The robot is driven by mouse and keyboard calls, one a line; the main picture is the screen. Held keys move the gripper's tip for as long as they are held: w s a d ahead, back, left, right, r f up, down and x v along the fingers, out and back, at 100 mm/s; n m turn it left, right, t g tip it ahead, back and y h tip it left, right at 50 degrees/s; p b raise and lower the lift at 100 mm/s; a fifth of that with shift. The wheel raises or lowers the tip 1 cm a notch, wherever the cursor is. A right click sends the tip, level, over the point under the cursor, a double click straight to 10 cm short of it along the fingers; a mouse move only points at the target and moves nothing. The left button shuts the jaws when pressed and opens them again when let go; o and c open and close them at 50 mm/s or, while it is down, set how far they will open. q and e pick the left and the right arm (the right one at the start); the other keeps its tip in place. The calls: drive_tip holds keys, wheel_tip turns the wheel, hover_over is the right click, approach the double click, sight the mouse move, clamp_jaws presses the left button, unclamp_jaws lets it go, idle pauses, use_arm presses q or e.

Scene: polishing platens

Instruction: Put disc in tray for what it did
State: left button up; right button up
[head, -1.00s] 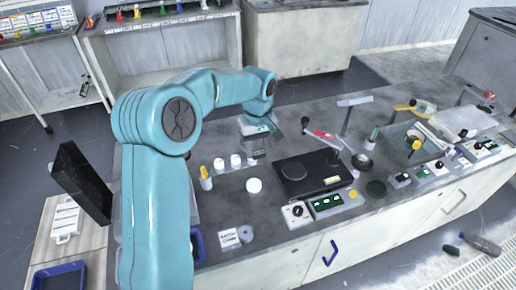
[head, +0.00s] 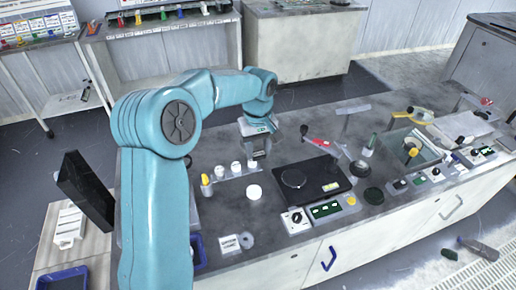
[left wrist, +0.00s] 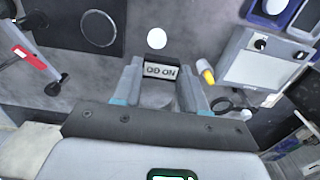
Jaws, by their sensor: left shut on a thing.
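My left gripper (head: 257,149) hangs over the grey counter, behind the row of small white cups (head: 236,168). In the left wrist view its fingers (left wrist: 160,85) close on a small dark block with a white label (left wrist: 160,71) reading roughly "OD ON". A grey round shape (left wrist: 158,97) shows between the fingers; I cannot tell whether it is held too. A grey disc (head: 246,240) stands beside a white label card (head: 229,244) at the counter's near edge. A blue tray (head: 198,252) is partly hidden behind my left arm. My right gripper is not in view.
A black platen unit (head: 325,190) and a white round pot (head: 254,192) stand on the counter. A yellow-topped bottle (head: 206,184) is near my arm. Switch boxes line the front edge. Another blue tray (head: 62,280) lies at lower left.

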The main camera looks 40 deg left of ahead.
use_arm(q)
drive_tip(key=shift+r, duration=0.15)
drive_tip(key=shift+s+d+m, duration=0.15)
drive_tip(key=shift+s+m, duration=0.15)
drive_tip(key=shift+m, duration=0.1)
drive_tip(key=s+a+f+b, duration=0.2)
drive_tip(key=s+f+b, duration=0.1)
drive_tip(key=s+b, duration=0.3)
drive_tip(key=b, duration=0.7)
hover_over(224, 216)
wheel_tip(224, 216, down, 2)
drive_tip(key=shift+n, duration=0.4)
wheel_tip(224, 216, down, 20)
drive_tip(key=b, duration=0.2)
drive_tip(key=shift+w+b, duration=0.15)
drive_tip(key=shift+b, duration=0.15)
drive_tip(key=shift+r, duration=0.15)
